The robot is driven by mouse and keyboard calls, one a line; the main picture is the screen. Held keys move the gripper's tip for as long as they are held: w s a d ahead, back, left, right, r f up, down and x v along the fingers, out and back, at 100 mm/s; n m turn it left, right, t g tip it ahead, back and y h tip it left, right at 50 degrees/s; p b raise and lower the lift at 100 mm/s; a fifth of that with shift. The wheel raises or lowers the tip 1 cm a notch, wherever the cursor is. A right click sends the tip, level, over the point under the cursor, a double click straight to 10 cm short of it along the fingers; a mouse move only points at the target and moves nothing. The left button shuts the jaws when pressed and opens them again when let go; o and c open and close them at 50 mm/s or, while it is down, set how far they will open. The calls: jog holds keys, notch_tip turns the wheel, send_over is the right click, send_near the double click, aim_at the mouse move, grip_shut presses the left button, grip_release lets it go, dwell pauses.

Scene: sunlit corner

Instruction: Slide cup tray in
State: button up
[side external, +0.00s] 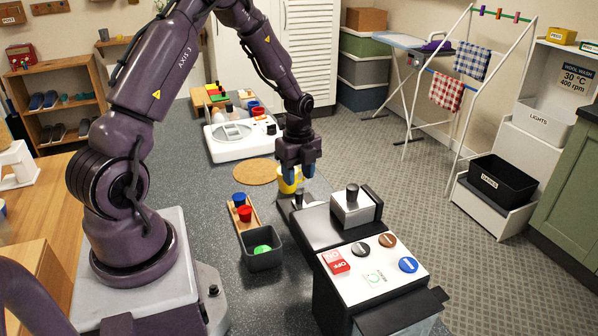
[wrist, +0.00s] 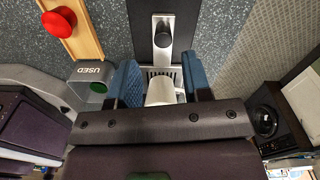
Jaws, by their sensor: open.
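The cup tray (side external: 285,207) is a low dark and metal piece sticking out from the back left end of the black-and-white machine (side external: 334,235). A small black knob (side external: 298,196) stands upright on it. My gripper (side external: 297,176) points down, open, just above and behind the knob in the side view. In the wrist view the knob (wrist: 162,38) sits on a metal strip ahead of the blue fingers (wrist: 160,80), apart from them. A slatted grille and a pale shape show between the fingers; I cannot tell what the pale shape is.
A grey bin (side external: 262,257) marked USED, with a green item inside, stands left of the machine. A wooden board (side external: 246,218) beside it holds a blue and a red piece. A silver block (side external: 355,208) with a black knob rises on the machine. A cork mat (side external: 254,171) lies behind.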

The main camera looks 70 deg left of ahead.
aim_at(299, 192)
jog(key=shift+w+m, duration=0.15)
jog(key=shift+m, duration=0.95)
jog(key=shift+f, duration=3.35)
jog(key=c, duration=0.5)
